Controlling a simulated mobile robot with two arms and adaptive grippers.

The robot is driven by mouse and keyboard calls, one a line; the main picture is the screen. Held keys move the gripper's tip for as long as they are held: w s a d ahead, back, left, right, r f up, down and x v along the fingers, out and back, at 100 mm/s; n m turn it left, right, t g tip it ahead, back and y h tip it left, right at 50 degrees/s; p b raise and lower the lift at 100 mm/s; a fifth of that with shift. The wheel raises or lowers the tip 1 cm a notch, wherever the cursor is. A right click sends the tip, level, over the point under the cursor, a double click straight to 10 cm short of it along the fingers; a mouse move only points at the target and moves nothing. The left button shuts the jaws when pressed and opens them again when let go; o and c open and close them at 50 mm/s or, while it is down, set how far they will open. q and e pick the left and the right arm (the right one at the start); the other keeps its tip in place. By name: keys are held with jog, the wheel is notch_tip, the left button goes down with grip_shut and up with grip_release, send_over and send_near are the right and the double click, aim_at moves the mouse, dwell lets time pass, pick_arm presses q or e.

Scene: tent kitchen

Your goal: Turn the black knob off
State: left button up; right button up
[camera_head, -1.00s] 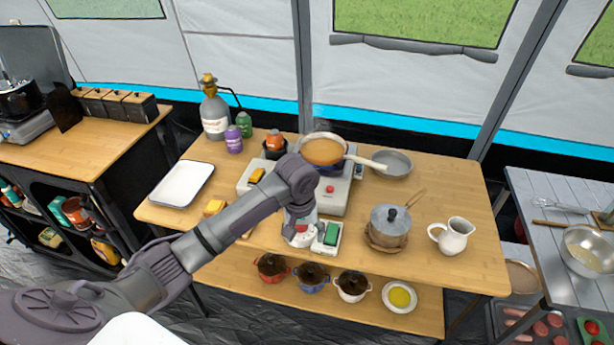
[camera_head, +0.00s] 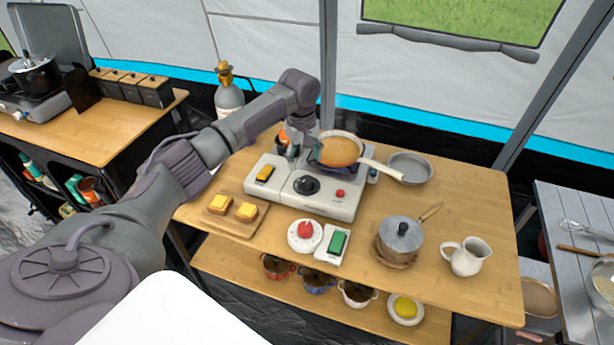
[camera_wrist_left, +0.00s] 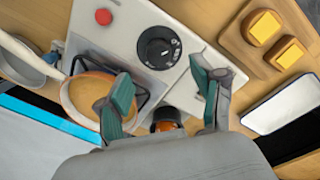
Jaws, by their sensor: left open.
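The black knob (camera_head: 307,185) is a round dial on the top of the white stove (camera_head: 325,206), between a yellow-topped piece and a red button. It also shows in the left wrist view (camera_wrist_left: 158,47), with white marks around it. My left gripper (camera_head: 312,142) is over the back of the stove, beside the pan, partly hidden by its own arm. In the left wrist view its two teal fingers (camera_wrist_left: 163,83) are spread, with nothing between them. The knob lies beyond the fingertips, apart from them. My right gripper is not in view.
A pan of orange food (camera_head: 340,150) stands on the stove's burner, its handle pointing right. A red-topped round timer (camera_head: 305,236) and a green-topped white box (camera_head: 336,246) stand in front. A board with yellow-topped pieces (camera_head: 232,224) is at left; a lidded pot (camera_head: 401,240) at right.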

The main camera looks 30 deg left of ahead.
aim_at(307, 180)
pick_arm(q)
jog(key=f, duration=0.7)
jog(key=shift+w+d+f, duration=0.15)
jog(key=shift+w+f, duration=0.1)
jog(key=shift+w, duration=0.05)
jog(key=shift+w+f, duration=0.1)
jog(key=shift+f, duration=0.35)
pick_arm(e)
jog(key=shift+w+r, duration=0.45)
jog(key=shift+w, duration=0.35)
pick_arm(q)
jog(key=c, duration=1.1)
jog(key=shift+p, duration=0.3)
jog(key=shift+c, duration=0.2)
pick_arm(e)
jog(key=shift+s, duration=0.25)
